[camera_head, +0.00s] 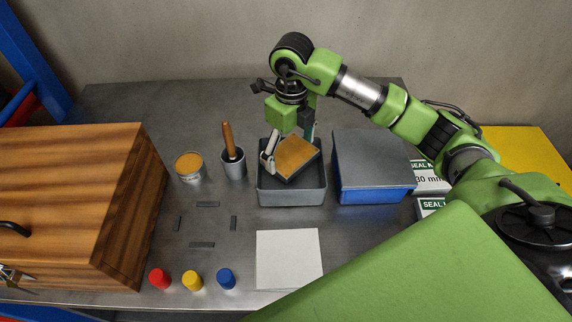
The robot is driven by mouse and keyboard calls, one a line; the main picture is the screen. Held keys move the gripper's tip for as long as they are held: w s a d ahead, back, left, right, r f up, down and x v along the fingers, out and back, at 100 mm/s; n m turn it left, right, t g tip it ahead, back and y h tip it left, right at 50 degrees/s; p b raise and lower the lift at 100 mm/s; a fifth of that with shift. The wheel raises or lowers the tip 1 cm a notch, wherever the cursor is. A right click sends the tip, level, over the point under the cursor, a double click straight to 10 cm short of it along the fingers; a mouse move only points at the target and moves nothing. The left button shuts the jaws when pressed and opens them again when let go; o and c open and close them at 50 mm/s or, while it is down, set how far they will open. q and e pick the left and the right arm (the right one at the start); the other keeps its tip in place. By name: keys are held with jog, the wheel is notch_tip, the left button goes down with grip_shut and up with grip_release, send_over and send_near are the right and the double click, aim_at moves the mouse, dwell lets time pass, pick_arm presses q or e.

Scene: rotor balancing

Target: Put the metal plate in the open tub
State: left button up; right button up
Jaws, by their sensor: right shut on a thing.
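The metal plate (297,155) has an orange-brown upper face and dark edges. My right gripper (288,145) is shut on it and holds it tilted over the open tub. The open tub (292,198) is grey and rectangular, and its dark inside shows in front of the plate. The plate hides the back part of the tub. I cannot tell whether the plate touches the tub.
A blue tub with a grey lid (372,150) stands right of the open tub. A cup with a wooden-handled tool (233,166) and an orange-topped can (189,166) stand left. A white sheet (289,258), coloured caps (192,280) and a wooden box (75,190) are nearer.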

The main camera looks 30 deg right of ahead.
aim_at(292, 155)
jog(key=f, duration=0.3)
jog(key=shift+s+f+p, duration=0.15)
jog(key=shift+s+p, duration=0.15)
jog(key=shift+p, duration=0.1)
jog(key=shift+w+f, duration=0.15)
jog(key=shift+f, duration=0.5)
jog(key=shift+f+p, duration=0.5)
jog(key=shift+f, duration=0.9)
pick_arm(q)
notch_tip(292, 155, up, 2)
jog(key=shift+r, duration=0.1)
pick_arm(e)
jog(key=o, duration=1.3)
jog(key=shift+f, duration=0.25)
jog(key=shift+c, duration=0.2)
jog(key=o, duration=0.4)
jog(key=shift+r, duration=0.1)
pick_arm(q)
jog(key=shift+s+f, duration=0.2)
jog(key=shift+s, duration=0.15)
